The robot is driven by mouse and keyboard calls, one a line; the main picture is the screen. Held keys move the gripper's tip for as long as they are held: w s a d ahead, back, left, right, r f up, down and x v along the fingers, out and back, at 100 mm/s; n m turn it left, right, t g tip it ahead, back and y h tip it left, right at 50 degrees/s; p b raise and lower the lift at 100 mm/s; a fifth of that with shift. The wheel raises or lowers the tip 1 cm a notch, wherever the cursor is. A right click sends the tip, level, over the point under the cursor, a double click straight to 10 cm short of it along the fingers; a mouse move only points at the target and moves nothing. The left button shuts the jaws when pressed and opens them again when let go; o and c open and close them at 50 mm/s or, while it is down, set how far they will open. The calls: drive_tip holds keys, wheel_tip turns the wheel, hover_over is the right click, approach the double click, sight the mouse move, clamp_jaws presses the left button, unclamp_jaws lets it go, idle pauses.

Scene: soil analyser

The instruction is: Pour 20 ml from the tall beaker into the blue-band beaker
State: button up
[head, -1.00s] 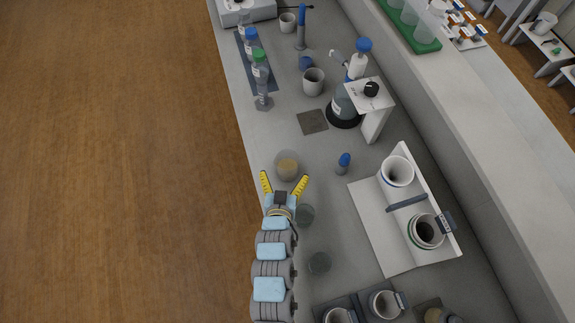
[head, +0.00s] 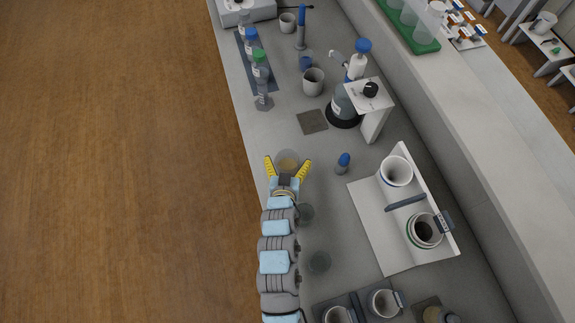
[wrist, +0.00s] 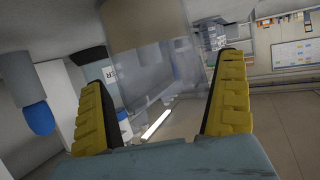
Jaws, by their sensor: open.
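A clear glass beaker with brownish contents (head: 288,157) stands on the bench near its left edge; I take it as the tall beaker. My gripper (head: 288,169) is open, with its yellow fingers on either side of the beaker's near part. In the wrist view the clear beaker (wrist: 150,65) shows between the spread fingers (wrist: 165,105); I cannot tell if either finger touches it. A white beaker with a blue band (head: 396,174) stands upright in the white holder to the right.
A green-banded white beaker (head: 424,232) shares the holder (head: 372,225). A small blue-topped item (head: 343,163) stands between my gripper and the holder. A dark square pad (head: 312,121) lies beyond.

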sight(287, 158)
drive_tip(key=c, duration=1.3)
drive_tip(key=shift+r, duration=0.25)
drive_tip(key=s+d+r+p, duration=0.1)
drive_tip(key=s+r+p, duration=0.6)
drive_tip(key=s+r, duration=0.5)
drive_tip(key=shift+s+d+r, duration=0.2)
drive_tip(key=shift+s+r, duration=0.05)
drive_tip(key=shift+s, duration=0.55)
drive_tip(key=shift+s, duration=0.1)
